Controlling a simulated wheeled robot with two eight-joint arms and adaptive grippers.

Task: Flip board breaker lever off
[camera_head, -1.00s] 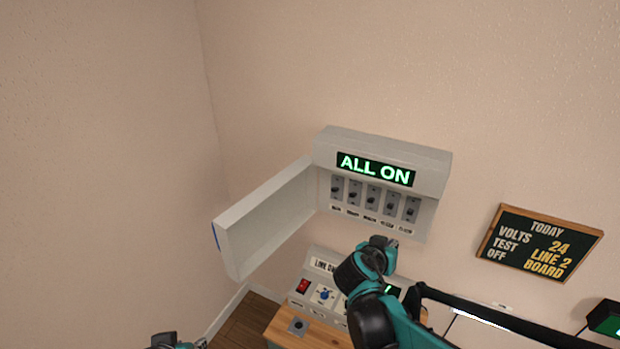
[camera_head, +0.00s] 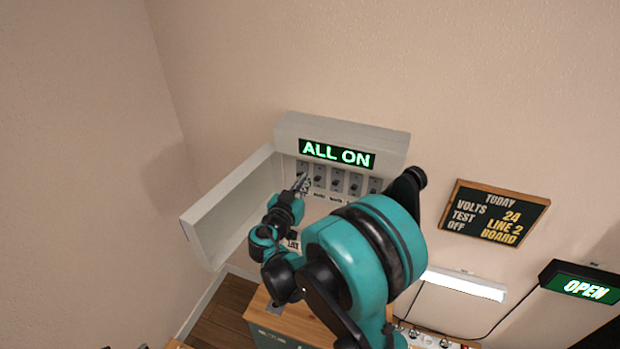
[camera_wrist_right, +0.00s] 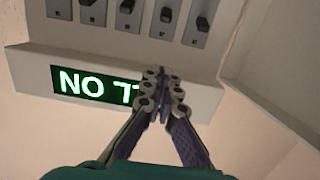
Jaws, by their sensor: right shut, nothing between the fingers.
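The breaker box (camera_head: 343,132) hangs on the wall with its door (camera_head: 232,205) swung open to the left. Its green display (camera_head: 337,154) reads ALL ON. Below it is a row of several small dark levers (camera_head: 338,181); their labels are too small to read surely, so I cannot tell which is the board breaker. My right gripper (camera_head: 303,181) is shut and empty, in front of the leftmost lever in the head view. The upside-down right wrist view shows its closed fingertips (camera_wrist_right: 161,76) before the box's lower-display edge, near the levers (camera_wrist_right: 202,23); contact is unclear. Only a sliver of my left gripper (camera_head: 143,346) shows.
A chalkboard (camera_head: 496,212) on the wall reads VOLTS 24, TEST LINE 2, OFF BOARD. A lit lamp (camera_head: 465,284) and an OPEN sign (camera_head: 587,290) are at right.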

